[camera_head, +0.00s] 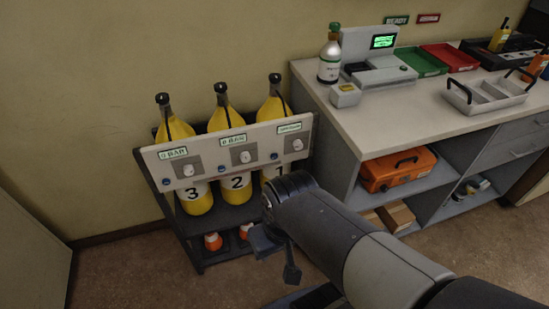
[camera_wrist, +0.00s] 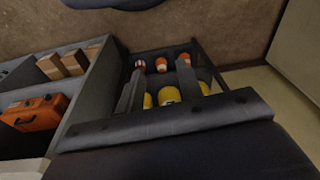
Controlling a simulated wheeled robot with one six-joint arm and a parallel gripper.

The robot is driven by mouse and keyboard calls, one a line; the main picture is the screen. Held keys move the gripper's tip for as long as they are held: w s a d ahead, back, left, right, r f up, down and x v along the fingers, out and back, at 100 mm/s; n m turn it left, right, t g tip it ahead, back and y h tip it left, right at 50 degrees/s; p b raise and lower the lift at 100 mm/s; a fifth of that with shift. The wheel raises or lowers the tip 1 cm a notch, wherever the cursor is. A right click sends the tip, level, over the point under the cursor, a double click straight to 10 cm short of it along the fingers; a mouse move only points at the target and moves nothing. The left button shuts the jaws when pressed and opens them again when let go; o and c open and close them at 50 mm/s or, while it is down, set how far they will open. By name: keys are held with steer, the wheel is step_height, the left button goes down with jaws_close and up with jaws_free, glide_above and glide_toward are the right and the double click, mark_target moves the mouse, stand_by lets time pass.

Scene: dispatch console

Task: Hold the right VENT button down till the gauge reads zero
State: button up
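A white panel (camera_head: 211,165) runs across the front of a dark rack holding three yellow cylinders numbered 3, 2 and 1. It carries three white buttons: left (camera_head: 188,170), middle (camera_head: 245,157) and right (camera_head: 297,145). The left gauge (camera_head: 173,152) and middle gauge (camera_head: 232,140) appear to read 0 BAR; the right gauge (camera_head: 289,128) is lit, its text too small to read. My gripper (camera_head: 276,257) is low in front of the rack, below the panel and apart from the right button. In the wrist view its two fingers (camera_wrist: 161,65) are apart with nothing between them.
A counter (camera_head: 435,112) stands right of the rack, with a bottle (camera_head: 330,58), trays and a scale-like device on it. An orange case (camera_head: 398,170) sits on the shelf below. Orange-and-white items (camera_head: 213,241) lie on the rack's bottom shelf. Floor left of the rack is clear.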

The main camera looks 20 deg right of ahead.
jaws_close()
stand_by(1.3)
